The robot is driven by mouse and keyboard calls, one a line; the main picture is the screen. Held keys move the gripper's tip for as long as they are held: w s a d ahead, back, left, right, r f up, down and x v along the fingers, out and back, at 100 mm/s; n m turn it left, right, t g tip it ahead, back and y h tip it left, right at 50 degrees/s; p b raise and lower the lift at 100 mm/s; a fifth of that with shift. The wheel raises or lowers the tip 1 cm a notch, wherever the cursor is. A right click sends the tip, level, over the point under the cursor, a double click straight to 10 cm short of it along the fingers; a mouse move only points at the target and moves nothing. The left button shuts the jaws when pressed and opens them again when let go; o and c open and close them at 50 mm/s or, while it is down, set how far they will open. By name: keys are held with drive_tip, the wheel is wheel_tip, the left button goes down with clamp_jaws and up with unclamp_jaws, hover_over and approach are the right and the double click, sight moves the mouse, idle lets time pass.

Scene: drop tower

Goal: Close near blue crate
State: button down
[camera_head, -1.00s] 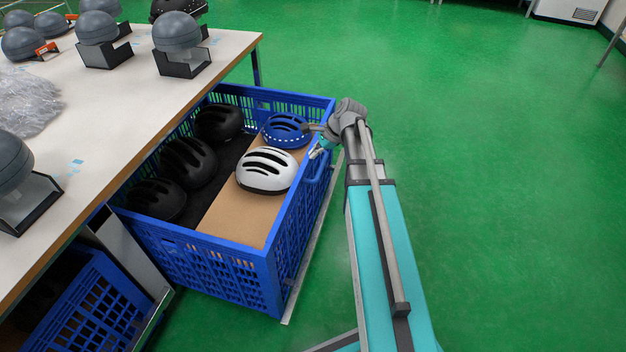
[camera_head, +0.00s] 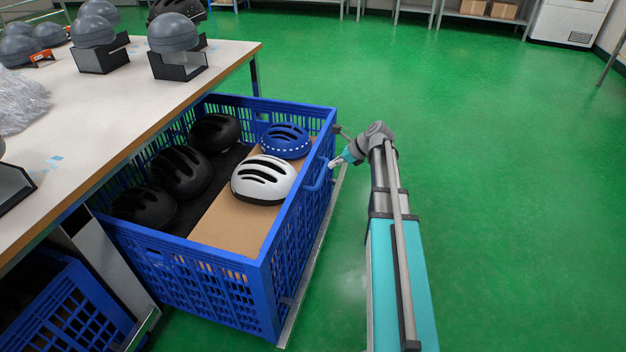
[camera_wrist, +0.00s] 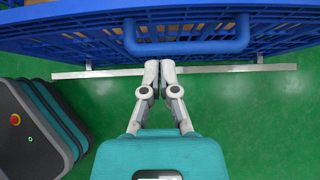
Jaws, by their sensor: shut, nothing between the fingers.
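The near blue crate (camera_head: 200,283) is pulled out from under the workbench and stands over the floor. It holds several black helmets (camera_head: 180,172), a white helmet (camera_head: 263,179) and a blue helmet (camera_head: 286,141). A blue handle (camera_head: 317,177) sticks out from its right side. In the wrist view the crate (camera_wrist: 95,35) and its handle (camera_wrist: 187,47) fill the top. My gripper (camera_head: 335,163) is beside that side, close to the handle. In the wrist view my gripper (camera_wrist: 160,66) is shut and empty, with its fingertips just below the handle; contact cannot be told.
The workbench (camera_head: 120,110) with dummy heads (camera_head: 172,33) on stands is at left. A second blue crate (camera_head: 60,310) sits under it at lower left. A metal rail (camera_head: 312,262) runs along the crate's right base. Green floor (camera_head: 480,180) at right is clear.

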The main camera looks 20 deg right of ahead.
idle(0.3)
drive_tip(key=b, duration=0.6)
approach(307, 179)
drive_tip(key=x, duration=0.4)
drive_tip(key=shift+s+a+f, duration=0.2)
drive_tip(key=shift+f, duration=0.05)
drive_tip(key=shift+b+x, duration=0.55)
drive_tip(key=shift+x, duration=0.55)
drive_tip(key=shift+w+r, duration=0.1)
drive_tip(key=shift+w, duration=0.1)
